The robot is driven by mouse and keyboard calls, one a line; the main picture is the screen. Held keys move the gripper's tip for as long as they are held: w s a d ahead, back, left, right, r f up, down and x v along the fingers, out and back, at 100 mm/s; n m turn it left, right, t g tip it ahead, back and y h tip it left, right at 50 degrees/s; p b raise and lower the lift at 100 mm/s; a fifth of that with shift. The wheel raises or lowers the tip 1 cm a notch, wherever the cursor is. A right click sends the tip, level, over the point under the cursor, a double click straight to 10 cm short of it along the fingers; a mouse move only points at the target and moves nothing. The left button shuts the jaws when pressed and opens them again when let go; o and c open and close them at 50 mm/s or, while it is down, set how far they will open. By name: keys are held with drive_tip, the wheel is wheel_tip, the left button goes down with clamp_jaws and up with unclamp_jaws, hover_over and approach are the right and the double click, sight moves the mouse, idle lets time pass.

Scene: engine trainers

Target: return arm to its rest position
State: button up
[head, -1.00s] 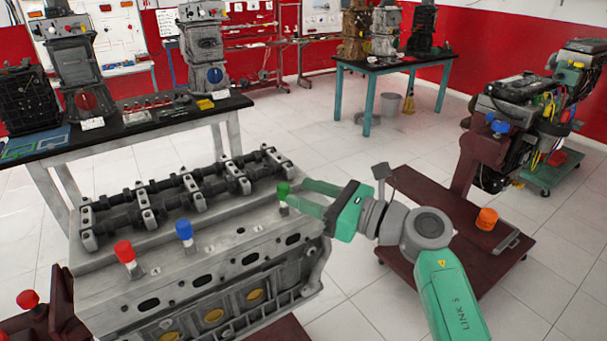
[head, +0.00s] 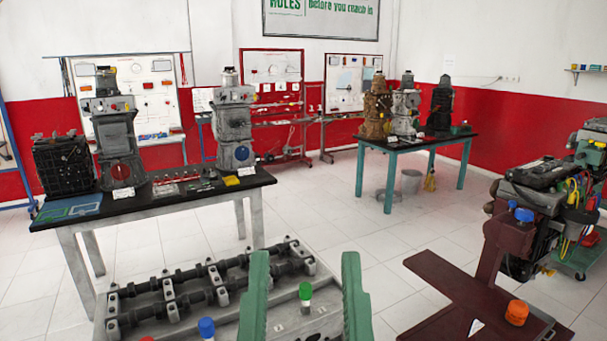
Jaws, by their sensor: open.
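My gripper (head: 305,262) is at the bottom centre of the head view. Its two green fingers point up, spread wide apart with nothing held between them. The green-capped plug (head: 305,292) shows in the gap between the fingers, standing upright on the grey engine block (head: 283,322). It looks farther from the camera than the fingers. The rest of my arm is below the picture edge.
A blue-capped plug (head: 206,328) stands on the block to the left of the fingers. A camshaft assembly (head: 205,288) lies along the block top. A dark red stand (head: 440,285) with an orange cap (head: 516,312) is at right. The workbench (head: 160,206) stands behind.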

wheel_tip(320, 180, up, 34)
drive_tip(key=p, duration=3.1)
drive_tip(key=shift+a+r+p, duration=0.25)
drive_tip(key=shift+p, duration=0.15)
drive_tip(key=shift+f, duration=0.1)
